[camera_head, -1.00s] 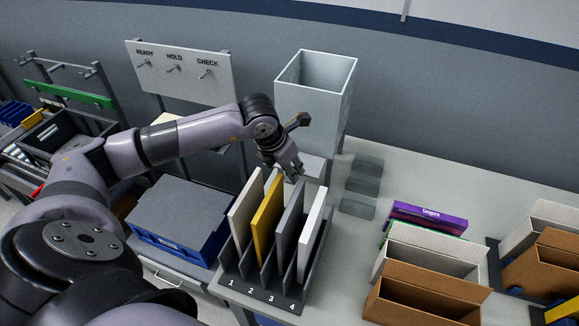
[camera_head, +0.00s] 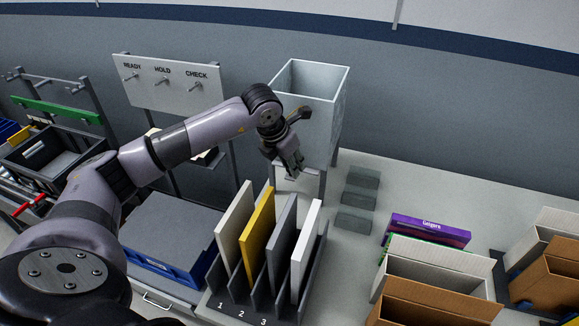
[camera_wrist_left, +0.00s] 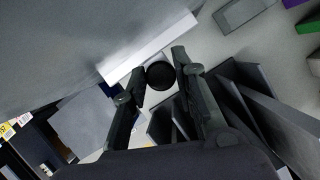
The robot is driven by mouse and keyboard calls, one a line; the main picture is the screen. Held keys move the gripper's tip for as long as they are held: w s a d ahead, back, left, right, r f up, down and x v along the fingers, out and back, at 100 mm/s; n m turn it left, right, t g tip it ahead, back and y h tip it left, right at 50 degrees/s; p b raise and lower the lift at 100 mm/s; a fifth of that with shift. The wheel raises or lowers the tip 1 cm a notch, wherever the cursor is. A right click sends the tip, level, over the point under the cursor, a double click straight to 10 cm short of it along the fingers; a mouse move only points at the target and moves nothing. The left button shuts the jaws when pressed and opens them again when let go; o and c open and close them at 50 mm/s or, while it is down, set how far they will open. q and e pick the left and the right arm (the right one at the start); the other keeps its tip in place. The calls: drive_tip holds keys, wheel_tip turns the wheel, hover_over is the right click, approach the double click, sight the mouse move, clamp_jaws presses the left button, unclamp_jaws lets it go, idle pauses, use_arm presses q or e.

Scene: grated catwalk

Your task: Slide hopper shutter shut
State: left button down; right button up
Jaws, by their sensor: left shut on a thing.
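The hopper (camera_head: 318,118) is a pale grey open-topped box on legs behind the numbered rack. My left gripper (camera_head: 290,166) is low at the hopper's front. In the left wrist view, my left gripper (camera_wrist_left: 160,92) is shut on a dark round knob (camera_wrist_left: 160,75). A pale bar-like edge (camera_wrist_left: 150,46) lies just beyond the knob; it looks like the shutter's front edge. The arm and gripper hide most of the shutter in the head view, so I cannot tell how far it stands open. My right gripper is not in view.
A rack (camera_head: 226,308) of upright panels stands close in front of the gripper. Several grey translucent blocks (camera_head: 355,221) lie right of the hopper. A blue crate (camera_head: 172,262) is at left, with a hook board (camera_head: 167,92) behind. Cartons (camera_head: 437,272) fill the right.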

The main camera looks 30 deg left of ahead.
use_arm(q)
drive_tip(key=c, duration=1.7)
unclamp_jaws()
drive_tip(key=shift+w+a+r, duration=0.1)
drive_tip(key=shift+r, duration=0.1)
drive_tip(key=o, duration=0.4)
drive_tip(key=shift+f, duration=0.1)
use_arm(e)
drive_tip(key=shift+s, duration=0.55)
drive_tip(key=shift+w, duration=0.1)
use_arm(q)
drive_tip(key=shift+s+r, duration=0.2)
drive_tip(key=shift+r, duration=0.2)
drive_tip(key=v, duration=1.1)
drive_tip(key=shift+s, duration=0.1)
